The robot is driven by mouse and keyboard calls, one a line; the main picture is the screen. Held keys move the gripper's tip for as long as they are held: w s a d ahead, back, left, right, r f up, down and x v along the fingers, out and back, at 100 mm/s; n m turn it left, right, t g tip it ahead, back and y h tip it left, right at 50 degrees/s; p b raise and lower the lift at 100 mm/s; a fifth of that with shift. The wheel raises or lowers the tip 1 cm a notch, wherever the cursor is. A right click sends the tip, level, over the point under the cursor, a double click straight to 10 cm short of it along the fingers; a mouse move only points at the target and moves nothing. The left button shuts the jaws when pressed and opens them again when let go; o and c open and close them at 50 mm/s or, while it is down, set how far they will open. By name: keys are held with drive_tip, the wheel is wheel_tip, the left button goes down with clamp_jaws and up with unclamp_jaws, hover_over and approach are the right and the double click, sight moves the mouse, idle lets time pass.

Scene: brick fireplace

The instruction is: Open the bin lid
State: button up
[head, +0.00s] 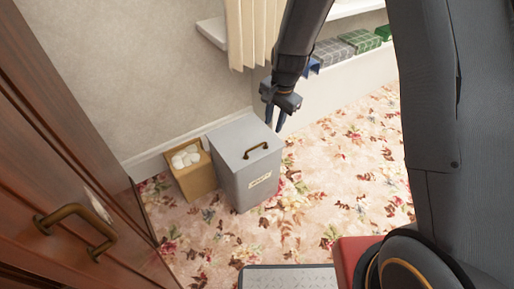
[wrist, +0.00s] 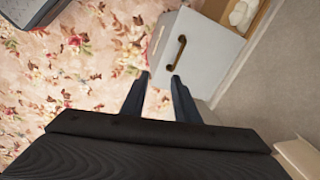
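A grey bin (head: 252,188) with a label on its front stands on the floral carpet against the wall. Its flat lid (head: 238,140) is shut and has a curved brass handle (head: 256,149) near the front edge. My gripper (head: 275,120) is above and just behind the lid's right side in the head view, pointing down. In the wrist view my gripper (wrist: 160,82) has its two fingers apart with nothing between them. The lid (wrist: 205,50) and its handle (wrist: 177,52) lie beyond the fingertips there, apart from them.
A small wooden box (head: 192,175) holding white round things stands directly left of the bin. A wooden cabinet with a brass handle (head: 75,225) fills the left. A curtain (head: 253,35) and a ledge with boxes (head: 335,50) are behind. Carpet to the right is clear.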

sight(257, 146)
drive_tip(key=shift+w+a+f+m+b, duration=0.45)
drive_tip(key=shift+w+a+f, duration=0.5)
drive_tip(key=shift+f, duration=1.9)
drive_tip(key=shift+w+a+f+m+b, duration=0.45)
drive_tip(key=shift+w+a+f, duration=0.5)
drive_tip(key=shift+f, duration=1.95)
drive_tip(key=shift+w+a+f+m+b, duration=0.45)
drive_tip(key=shift+w+a+f, duration=0.5)
drive_tip(key=shift+f, duration=1.9)
drive_tip(key=shift+d, duration=0.1)
clamp_jaws()
drive_tip(key=shift+w, duration=0.1)
